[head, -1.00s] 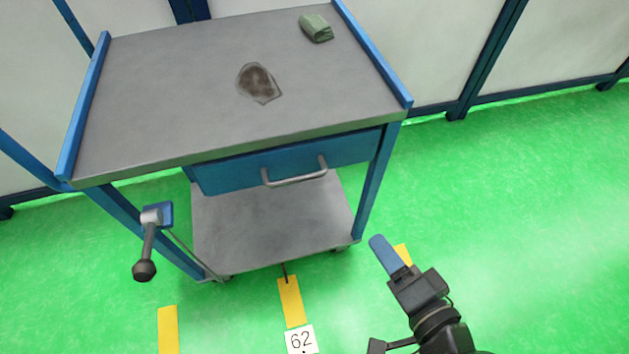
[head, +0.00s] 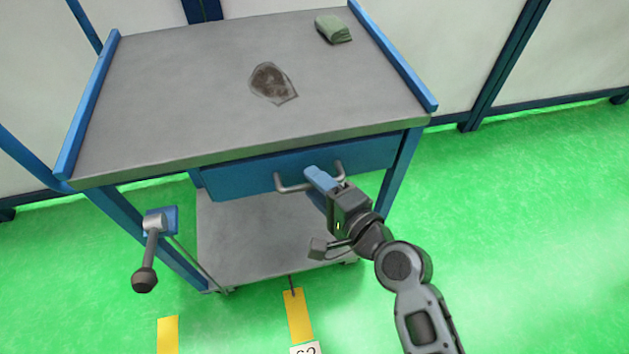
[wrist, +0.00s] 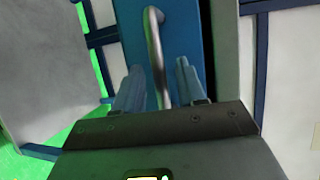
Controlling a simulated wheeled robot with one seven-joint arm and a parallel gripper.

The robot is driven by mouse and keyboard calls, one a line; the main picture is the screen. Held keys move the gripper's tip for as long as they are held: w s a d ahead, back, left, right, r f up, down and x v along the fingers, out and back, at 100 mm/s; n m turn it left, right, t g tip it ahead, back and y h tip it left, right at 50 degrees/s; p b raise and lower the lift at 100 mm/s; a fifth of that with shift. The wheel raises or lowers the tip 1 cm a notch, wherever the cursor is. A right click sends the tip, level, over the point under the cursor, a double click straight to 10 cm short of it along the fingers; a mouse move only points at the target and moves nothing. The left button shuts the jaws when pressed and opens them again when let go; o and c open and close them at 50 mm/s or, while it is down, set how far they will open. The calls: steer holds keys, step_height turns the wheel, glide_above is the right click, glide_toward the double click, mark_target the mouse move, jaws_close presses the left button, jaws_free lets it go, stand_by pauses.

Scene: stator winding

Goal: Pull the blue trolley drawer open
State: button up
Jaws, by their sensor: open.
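The blue trolley drawer (head: 245,178) is under the grey top and looks shut. Its front also shows in the wrist view (wrist: 190,35). Its silver bar handle (head: 290,188) is partly hidden behind my gripper in the head view. My gripper (head: 320,178) is at the handle, with blue fingers pointing at the drawer front. In the wrist view the handle (wrist: 154,45) runs upright between the two open fingers (wrist: 160,80), closer to the left one. Whether a finger touches the handle I cannot tell.
A lever with a black knob (head: 145,279) sticks out at the trolley's front left. A lower shelf (head: 250,240) lies below the drawer. Green floor (head: 530,220) is clear at right.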

steer(key=shift+w+a+f, duration=0.1)
steer(key=shift+w+a, duration=0.2)
steer(key=shift+w, duration=0.15)
jaws_close()
stand_by(0.4)
